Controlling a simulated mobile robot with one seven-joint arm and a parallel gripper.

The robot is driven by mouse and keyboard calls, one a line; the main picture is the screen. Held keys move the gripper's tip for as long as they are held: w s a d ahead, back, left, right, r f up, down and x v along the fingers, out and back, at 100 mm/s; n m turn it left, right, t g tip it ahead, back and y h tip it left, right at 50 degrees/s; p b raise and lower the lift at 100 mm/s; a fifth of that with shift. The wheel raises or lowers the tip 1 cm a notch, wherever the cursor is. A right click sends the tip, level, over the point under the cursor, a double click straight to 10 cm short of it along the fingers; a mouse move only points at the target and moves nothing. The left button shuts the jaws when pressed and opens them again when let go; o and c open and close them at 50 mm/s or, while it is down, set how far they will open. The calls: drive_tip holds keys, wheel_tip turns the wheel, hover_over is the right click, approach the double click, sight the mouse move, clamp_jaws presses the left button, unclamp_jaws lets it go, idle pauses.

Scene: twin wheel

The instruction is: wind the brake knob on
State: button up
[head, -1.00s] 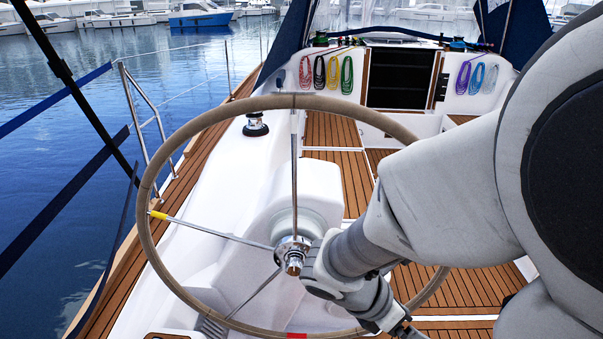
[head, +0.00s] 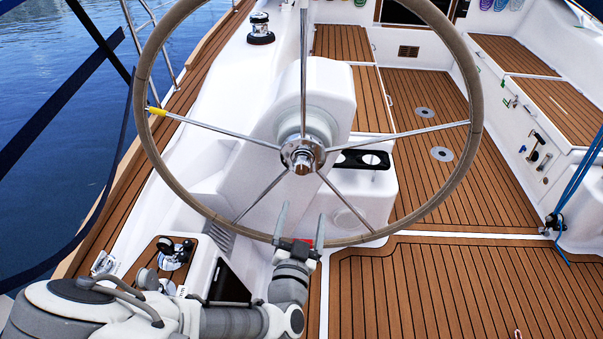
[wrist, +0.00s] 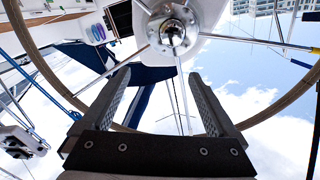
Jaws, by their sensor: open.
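The brake knob (head: 303,160) looks like the round chrome knob at the centre of the steering wheel's hub. The wheel (head: 475,105) has a tan rim and thin metal spokes. My gripper (head: 302,212) is open and empty, below the hub near the bottom of the rim, with its fingers pointing up. In the wrist view the knob (wrist: 173,33) shows ahead, beyond and above the open fingertips (wrist: 160,75), apart from them. In that view the spokes spread from the hub and the rim curves on both sides.
The white pedestal (head: 315,95) stands behind the wheel. A panel with a winch-like fitting (head: 172,250) lies at lower left beside my arm. Teak deck (head: 440,290) is open at right. A yellow mark (head: 156,111) is on the left spoke's end, and water lies left.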

drive_tip(key=a+f+n+y, duration=0.1)
drive_tip(key=a+n+y, duration=0.1)
drive_tip(key=b, duration=0.4)
approach(302, 170)
drive_tip(key=shift+n, duration=0.3)
drive_tip(key=w, duration=1)
drive_tip(key=shift+w, duration=0.1)
drive_tip(key=c, duration=1.4)
